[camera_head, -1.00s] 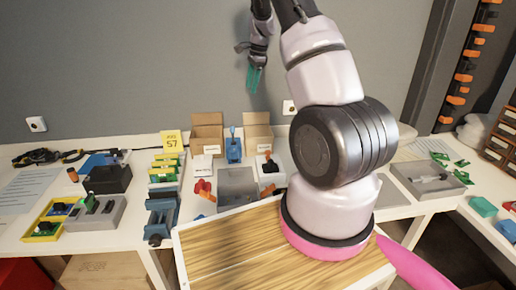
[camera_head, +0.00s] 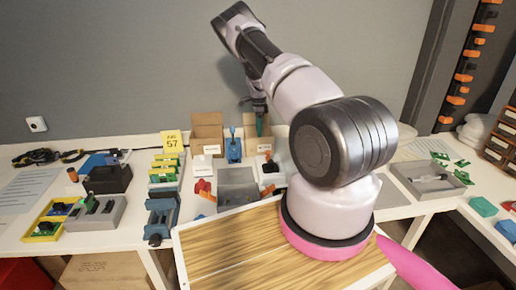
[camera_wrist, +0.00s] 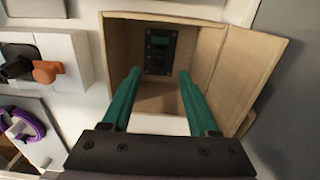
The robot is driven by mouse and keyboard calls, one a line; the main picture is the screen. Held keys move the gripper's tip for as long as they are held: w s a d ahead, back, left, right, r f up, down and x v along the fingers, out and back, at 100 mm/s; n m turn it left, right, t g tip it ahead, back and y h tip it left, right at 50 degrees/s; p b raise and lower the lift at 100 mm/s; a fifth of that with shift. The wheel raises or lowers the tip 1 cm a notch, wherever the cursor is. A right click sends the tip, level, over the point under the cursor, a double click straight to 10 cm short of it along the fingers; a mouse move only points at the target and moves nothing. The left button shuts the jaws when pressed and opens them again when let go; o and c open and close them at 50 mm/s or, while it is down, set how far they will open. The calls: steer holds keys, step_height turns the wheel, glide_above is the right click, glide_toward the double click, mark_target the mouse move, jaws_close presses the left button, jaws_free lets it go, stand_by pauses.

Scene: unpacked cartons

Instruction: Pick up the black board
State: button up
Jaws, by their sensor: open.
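The black board (camera_wrist: 160,50) stands inside an open cardboard box (camera_wrist: 118,50) in the wrist view, against the far inner side; it has some green on it. My gripper (camera_wrist: 162,78) is open, with its two green fingers apart and pointing into the box opening. Nothing shows between the fingers, and the board lies beyond their tips. In the head view my gripper (camera_head: 261,122) is at the right one of two cardboard boxes (camera_head: 250,132) at the back of the table. The board cannot be made out in the head view.
A white box with a black and orange object (camera_wrist: 45,70) stands beside the cardboard box, with a purple ring (camera_wrist: 25,125) nearby. The other cardboard box (camera_head: 207,130) and a blue tool (camera_head: 233,146) stand to the left. The wall is close behind.

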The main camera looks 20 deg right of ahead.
step_height(320, 180, down, 6)
steer(key=shift+a+f, duration=0.1)
steer(key=shift+f, duration=0.1)
jaws_close()
